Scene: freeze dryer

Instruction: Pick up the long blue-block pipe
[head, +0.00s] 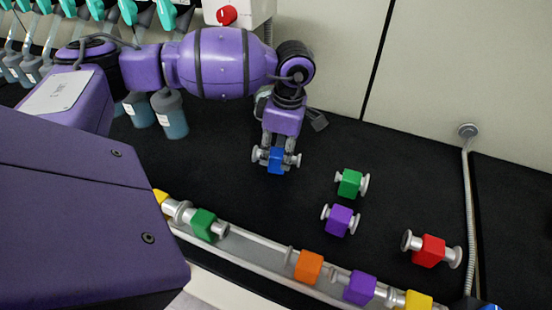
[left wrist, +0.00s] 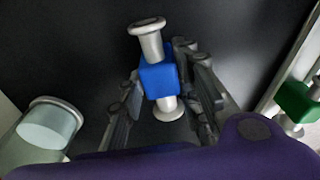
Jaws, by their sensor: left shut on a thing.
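A pipe with a blue block (head: 275,160) sits between the fingers of my left gripper (head: 276,158), over the black surface. In the left wrist view the blue block (left wrist: 158,79) has a grey flanged pipe end on each side, the far one longer. The fingers of my left gripper (left wrist: 165,95) are shut on the blue block, one on each side. I cannot tell whether the pipe touches the surface. Another blue piece (head: 490,307) is partly cut off at the bottom right of the head view. My right gripper is not in view.
Short pipes with green (head: 350,183), purple (head: 339,220) and red (head: 429,250) blocks lie to the right. A metal rail (head: 250,255) with several block pipes runs along the front edge. Flasks (head: 169,113) hang at the back left. A metal hose (head: 468,200) stands at right.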

